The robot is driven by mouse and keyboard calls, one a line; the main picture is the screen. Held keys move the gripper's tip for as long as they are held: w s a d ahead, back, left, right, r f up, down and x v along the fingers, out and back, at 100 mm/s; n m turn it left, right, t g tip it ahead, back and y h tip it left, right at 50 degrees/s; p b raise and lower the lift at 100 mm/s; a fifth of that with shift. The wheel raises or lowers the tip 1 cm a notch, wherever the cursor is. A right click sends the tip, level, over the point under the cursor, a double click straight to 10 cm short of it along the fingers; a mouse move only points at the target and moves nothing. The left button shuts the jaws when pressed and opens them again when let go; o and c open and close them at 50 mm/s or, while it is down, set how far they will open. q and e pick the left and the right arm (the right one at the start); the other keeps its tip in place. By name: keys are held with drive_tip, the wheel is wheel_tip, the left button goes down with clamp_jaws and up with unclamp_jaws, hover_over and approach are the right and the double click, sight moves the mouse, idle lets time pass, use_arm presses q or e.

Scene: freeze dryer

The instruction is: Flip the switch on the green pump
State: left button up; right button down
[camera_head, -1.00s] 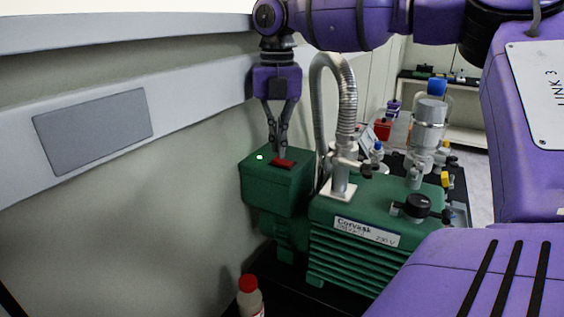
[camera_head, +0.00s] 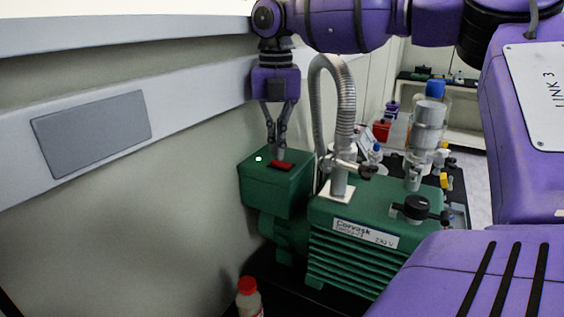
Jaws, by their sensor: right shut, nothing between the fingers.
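The green pump (camera_head: 360,251) stands on a dark surface at the centre of the head view, with a label on its front. Its raised green box (camera_head: 268,195) at the left carries a red switch (camera_head: 283,166) and a lit green light (camera_head: 258,159). My right gripper (camera_head: 279,158) points down with its fingers shut and empty. Its fingertips are at the left end of the red switch; whether they touch it I cannot tell. The tips partly cover the switch. My left gripper is not in view.
A ribbed metal hose (camera_head: 346,100) rises from the pump just right of my right gripper. A glass vessel with a blue cap (camera_head: 436,87) stands behind the pump. A red-capped bottle (camera_head: 249,297) stands in front. A pale wall is close on the left.

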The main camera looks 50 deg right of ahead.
drive_tip(key=shift+f+b, duration=0.5)
drive_tip(key=shift+f, duration=0.7)
idle(0.8)
drive_tip(key=shift+r+p, duration=0.3)
drive_tip(key=shift+r, duration=3.25)
drive_tip(key=shift+f, duration=0.1)
